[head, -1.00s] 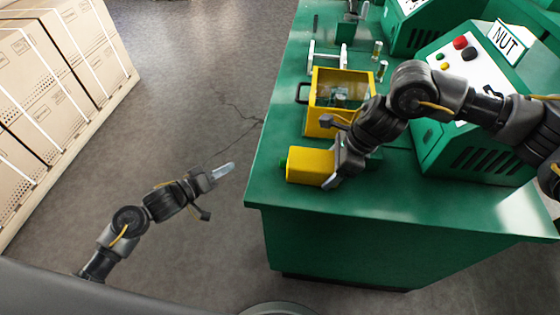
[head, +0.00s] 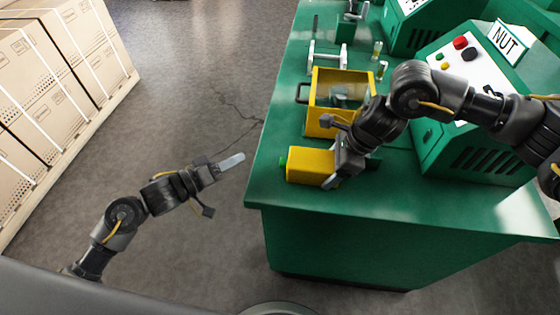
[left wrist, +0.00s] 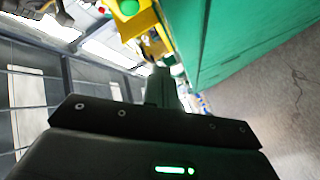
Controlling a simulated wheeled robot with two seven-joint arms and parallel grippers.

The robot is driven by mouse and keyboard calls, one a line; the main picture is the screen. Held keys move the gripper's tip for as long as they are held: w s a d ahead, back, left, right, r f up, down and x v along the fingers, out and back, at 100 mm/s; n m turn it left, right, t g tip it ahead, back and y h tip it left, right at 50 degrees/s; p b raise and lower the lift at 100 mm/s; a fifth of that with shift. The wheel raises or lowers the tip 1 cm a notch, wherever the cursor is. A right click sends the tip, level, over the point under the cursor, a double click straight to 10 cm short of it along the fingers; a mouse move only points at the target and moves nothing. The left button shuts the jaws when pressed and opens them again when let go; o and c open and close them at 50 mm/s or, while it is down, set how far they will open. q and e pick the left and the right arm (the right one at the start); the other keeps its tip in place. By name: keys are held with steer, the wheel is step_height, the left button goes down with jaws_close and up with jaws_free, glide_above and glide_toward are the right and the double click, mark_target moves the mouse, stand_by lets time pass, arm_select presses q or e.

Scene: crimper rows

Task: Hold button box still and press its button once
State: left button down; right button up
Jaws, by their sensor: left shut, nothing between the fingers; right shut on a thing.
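The yellow button box (head: 311,166) lies on the green table near its left edge in the head view. Its green button (head: 283,162) is on the left end. My right gripper (head: 335,172) is shut on the right end of the box. My left gripper (head: 232,161) is shut and empty, over the floor left of the table, apart from the button and pointing roughly toward it. In the left wrist view the green button (left wrist: 129,7) shows at the top, on the yellow box (left wrist: 146,24), beyond the shut fingers (left wrist: 163,88).
Behind the box, a yellow open bin (head: 325,122) stands on the green table (head: 400,205). A green machine (head: 475,135) with a NUT sign is to the right. Strapped cartons (head: 60,80) stand far left. The floor between cartons and table is clear.

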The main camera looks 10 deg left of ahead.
mark_target(266, 172)
arm_select(q)
steer(key=shift+d, duration=3.7)
steer(key=shift+d, duration=0.1)
steer(key=shift+d, duration=0.3)
